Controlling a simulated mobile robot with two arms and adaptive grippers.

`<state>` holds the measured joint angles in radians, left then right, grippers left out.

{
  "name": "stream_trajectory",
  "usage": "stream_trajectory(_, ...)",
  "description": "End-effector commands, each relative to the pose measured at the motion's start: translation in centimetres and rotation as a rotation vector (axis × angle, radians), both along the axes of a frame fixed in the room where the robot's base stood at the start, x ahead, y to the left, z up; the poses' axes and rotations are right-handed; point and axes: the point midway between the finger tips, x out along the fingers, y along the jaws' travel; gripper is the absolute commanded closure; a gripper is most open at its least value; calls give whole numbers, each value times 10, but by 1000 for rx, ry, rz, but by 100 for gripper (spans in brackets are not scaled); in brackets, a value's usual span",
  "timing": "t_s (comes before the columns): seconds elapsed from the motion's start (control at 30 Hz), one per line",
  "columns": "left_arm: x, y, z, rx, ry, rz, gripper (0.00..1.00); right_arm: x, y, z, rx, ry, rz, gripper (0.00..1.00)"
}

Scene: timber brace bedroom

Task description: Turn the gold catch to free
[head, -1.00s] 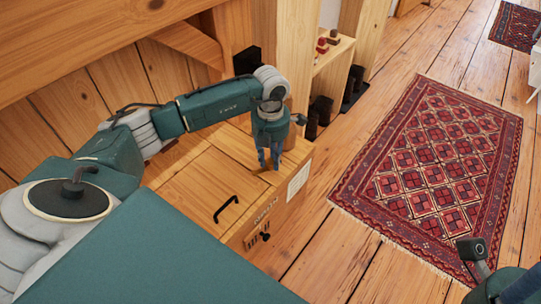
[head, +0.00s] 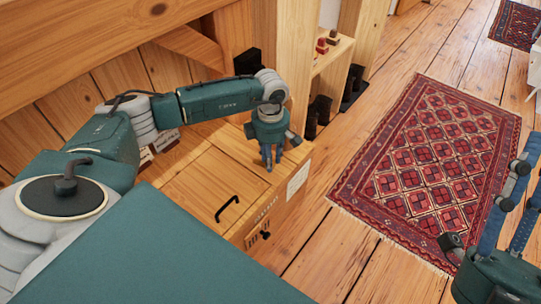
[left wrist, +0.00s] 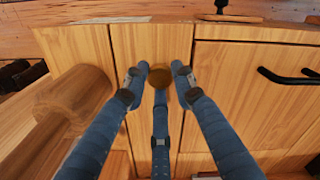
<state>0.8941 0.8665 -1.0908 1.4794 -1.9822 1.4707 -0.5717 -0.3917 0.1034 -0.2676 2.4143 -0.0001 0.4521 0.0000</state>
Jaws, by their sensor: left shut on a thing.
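The gold catch (left wrist: 160,77) is a small round gold-brown knob on the wooden front panel, seen in the left wrist view. My left gripper (head: 271,164) points down at the far right part of the wooden chest (head: 205,188) in the head view. In the left wrist view its three blue fingers are closed in around the catch, shut on it. The fingers hide the catch in the head view. My right gripper (head: 519,195) is at the lower right of the head view, its fingers pointing up and spread, with nothing between them.
A black handle (head: 227,208) is on the chest panel, and a dark knob (head: 265,235) is on its front. A red patterned rug (head: 430,170) lies on open plank floor to the right.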

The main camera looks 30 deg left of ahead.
Motion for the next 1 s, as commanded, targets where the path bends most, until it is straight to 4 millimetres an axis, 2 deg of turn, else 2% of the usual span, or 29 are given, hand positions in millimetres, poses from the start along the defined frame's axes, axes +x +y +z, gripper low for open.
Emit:
stream_trajectory(0.3, 0, 1, 0, 2, 1, -138, 100, 6, 1, -4, -9, 30, -2, 60)
stream_trajectory(0.9, 0, 1, 0, 1, 0, -172, 100, 7, 1, -5, -12, 37, -3, 60)
stream_trajectory(0.93, 0, 1, 0, 1, 0, -171, 68, 7, 1, -5, -12, 37, -3, 60)
stream_trajectory(1.0, 0, 1, 0, 1, 0, -171, 55, 7, 1, -5, -11, 37, -3, 60)
